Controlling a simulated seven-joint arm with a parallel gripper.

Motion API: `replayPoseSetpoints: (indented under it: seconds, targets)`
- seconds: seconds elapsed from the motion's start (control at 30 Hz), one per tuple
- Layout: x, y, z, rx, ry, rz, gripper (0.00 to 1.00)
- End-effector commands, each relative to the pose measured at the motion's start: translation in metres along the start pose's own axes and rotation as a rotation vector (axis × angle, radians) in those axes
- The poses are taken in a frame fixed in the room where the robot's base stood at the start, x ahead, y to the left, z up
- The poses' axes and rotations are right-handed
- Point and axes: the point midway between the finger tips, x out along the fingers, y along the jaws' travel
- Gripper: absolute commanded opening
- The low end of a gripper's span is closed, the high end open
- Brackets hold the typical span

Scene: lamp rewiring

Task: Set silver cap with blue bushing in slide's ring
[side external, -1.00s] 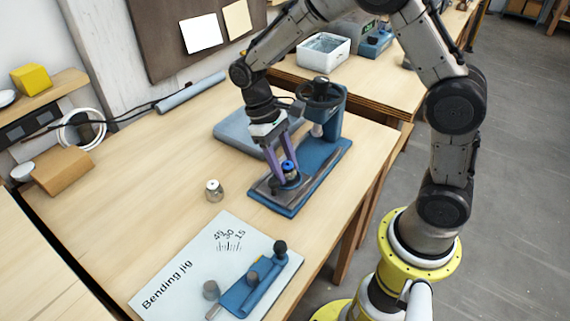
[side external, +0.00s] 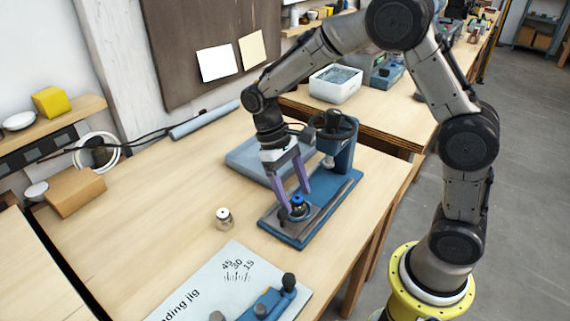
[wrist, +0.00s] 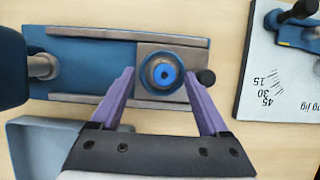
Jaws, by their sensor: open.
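The silver cap (wrist: 162,84) with the blue bushing (wrist: 165,73) on top sits in the ring on the slide (wrist: 190,56) of the blue press. In the side view the blue bushing (side external: 297,200) shows upright at the slide's front part. My gripper (side external: 294,206) is over the slide with its purple fingers spread. In the wrist view my gripper (wrist: 161,82) has one finger to each side of the cap, with gaps between. The ring is partly hidden beneath the cap.
The press column with its handwheel (side external: 333,124) stands behind the slide. A second small silver cap (side external: 224,219) stands on the table to the left. The bending jig sheet (side external: 222,275) lies at the front.

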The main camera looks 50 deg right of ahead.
Motion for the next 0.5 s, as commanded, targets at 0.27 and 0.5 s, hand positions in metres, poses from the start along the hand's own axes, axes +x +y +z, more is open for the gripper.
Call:
replayPoseSetpoints:
  seconds: [0.27,0.5]
  targets:
    - [-0.061,-0.001,-0.001,0.000,0.012,-0.005,0.86]
    - [-0.105,-0.001,-0.001,0.000,0.008,-0.004,0.86]
